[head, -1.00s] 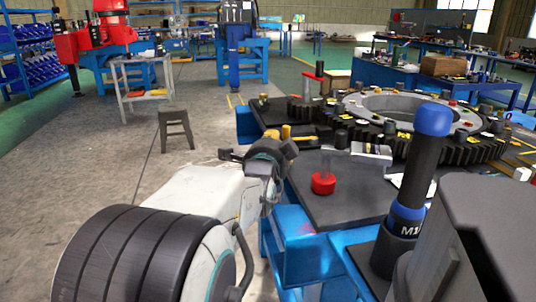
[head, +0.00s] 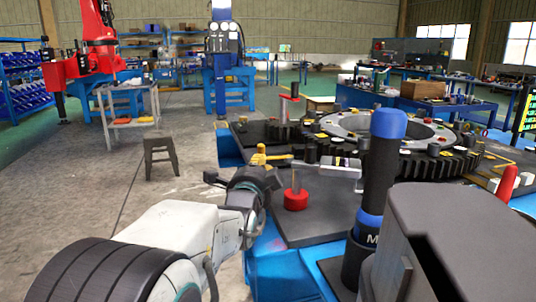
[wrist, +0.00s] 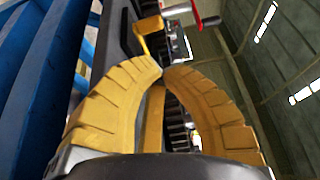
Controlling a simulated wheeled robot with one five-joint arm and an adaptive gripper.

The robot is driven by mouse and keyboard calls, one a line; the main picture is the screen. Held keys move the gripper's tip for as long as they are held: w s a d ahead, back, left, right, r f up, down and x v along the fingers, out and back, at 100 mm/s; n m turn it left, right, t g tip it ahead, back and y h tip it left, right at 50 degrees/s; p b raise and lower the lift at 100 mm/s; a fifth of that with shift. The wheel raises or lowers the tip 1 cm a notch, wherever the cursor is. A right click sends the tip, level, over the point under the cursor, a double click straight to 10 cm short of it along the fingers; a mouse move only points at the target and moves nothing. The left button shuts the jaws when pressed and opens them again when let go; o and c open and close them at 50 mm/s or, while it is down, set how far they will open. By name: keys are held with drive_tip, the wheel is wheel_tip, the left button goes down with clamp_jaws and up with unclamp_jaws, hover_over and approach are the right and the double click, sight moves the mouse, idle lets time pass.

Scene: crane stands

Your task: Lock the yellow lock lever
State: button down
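The yellow lock lever (head: 258,157) stands at the near left edge of the dark table top in the head view. Its yellow part also shows past my fingertips in the wrist view (wrist: 149,30). My gripper (wrist: 162,72) has two ribbed yellow fingers that curve inward, with their tips together or almost so. A yellow bar (wrist: 155,118) shows in the space between the fingers; I cannot tell whether it joins the lever. No hold on the lever is visible. In the head view my wrist hides the fingers, just left of and nearer than the lever.
A dark table (head: 325,218) carries a large toothed ring (head: 455,160), a red-based stand (head: 296,200) and a taller red-topped stand (head: 289,97). A black post with a blue cap (head: 388,124) rises at the right. A stool (head: 160,143) stands on open floor at the left.

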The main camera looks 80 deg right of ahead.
drive_tip(key=shift+s+d+b, duration=0.2)
drive_tip(key=shift+d+b, duration=0.3)
drive_tip(key=shift+d, duration=4.25)
